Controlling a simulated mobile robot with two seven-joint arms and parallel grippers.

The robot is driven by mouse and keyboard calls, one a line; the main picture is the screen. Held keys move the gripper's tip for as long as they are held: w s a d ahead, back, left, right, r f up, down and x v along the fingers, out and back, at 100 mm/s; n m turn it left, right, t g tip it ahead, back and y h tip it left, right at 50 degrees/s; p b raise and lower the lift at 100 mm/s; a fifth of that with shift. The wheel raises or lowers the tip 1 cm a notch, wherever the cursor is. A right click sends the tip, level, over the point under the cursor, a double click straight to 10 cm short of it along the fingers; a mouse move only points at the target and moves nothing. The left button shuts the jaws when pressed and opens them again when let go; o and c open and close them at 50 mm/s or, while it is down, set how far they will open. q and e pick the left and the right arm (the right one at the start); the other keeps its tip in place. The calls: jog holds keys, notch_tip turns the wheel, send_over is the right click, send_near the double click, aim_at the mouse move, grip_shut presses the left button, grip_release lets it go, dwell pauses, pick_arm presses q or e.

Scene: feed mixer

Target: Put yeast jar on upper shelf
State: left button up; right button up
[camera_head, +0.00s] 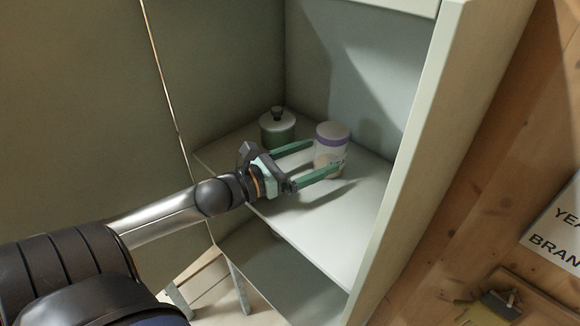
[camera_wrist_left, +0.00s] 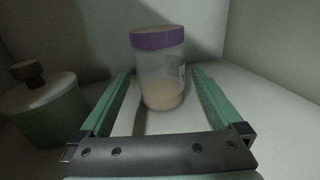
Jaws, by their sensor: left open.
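The yeast jar (camera_head: 331,146) stands upright on the upper shelf (camera_head: 335,222) of the pale cabinet. It is clear with a purple-rimmed lid and beige contents low inside. It also shows in the left wrist view (camera_wrist_left: 160,75). My left gripper (camera_head: 328,158) is open, with its green fingers pointing into the cabinet and reaching to either side of the jar. In the left wrist view, a gap shows between the jar and each finger. My right gripper is out of view.
A green lidded pot (camera_head: 278,130) with a dark knob stands on the same shelf, left of the jar and near the left finger. The cabinet's right side panel (camera_head: 415,150) bounds the space. A lower shelf (camera_head: 275,270) lies beneath. The shelf front is clear.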

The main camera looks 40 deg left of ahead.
pick_arm(q)
jog(key=shift+v, duration=2.7)
